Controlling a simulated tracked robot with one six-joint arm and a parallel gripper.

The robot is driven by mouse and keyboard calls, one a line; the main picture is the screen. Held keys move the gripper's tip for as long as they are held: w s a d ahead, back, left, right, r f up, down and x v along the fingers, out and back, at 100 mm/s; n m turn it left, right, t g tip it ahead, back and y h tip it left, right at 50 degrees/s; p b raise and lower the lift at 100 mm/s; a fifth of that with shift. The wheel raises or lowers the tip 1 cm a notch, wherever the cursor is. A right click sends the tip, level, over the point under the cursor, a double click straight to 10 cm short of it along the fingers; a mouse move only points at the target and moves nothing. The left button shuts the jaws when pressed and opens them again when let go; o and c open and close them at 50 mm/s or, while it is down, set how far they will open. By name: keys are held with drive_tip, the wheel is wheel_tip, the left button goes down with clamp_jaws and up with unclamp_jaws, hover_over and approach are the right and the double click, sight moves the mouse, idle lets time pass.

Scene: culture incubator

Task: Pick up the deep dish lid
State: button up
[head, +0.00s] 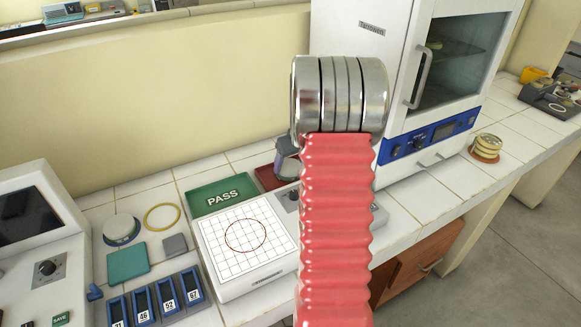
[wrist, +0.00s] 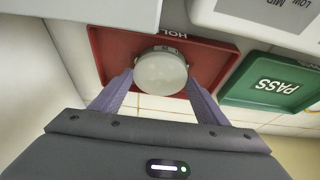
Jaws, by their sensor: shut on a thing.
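The deep dish lid (wrist: 160,72) is a round, pale disc in the wrist view, with a darker rim showing along its far side. My gripper (wrist: 160,82) has its two purple fingers closed on either side of it. The lid is over the red tray (wrist: 112,60) marked with letters starting HOL. I cannot tell whether it rests on a dish or is clear of it. In the head view my red arm hides most of the red tray (head: 270,178), and the lid cannot be made out there.
A green PASS tray (head: 222,195) and a white gridded device (head: 247,240) stand left of my arm. The white incubator (head: 365,60) stands behind it. Stacked dishes (head: 487,146) sit at right. A lidded dish (head: 121,229) and yellow ring (head: 162,217) lie at left.

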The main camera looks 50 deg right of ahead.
drive_tip(key=shift+r, duration=0.15)
wheel_tip(320, 180, up, 10)
idle(0.5)
idle(0.5)
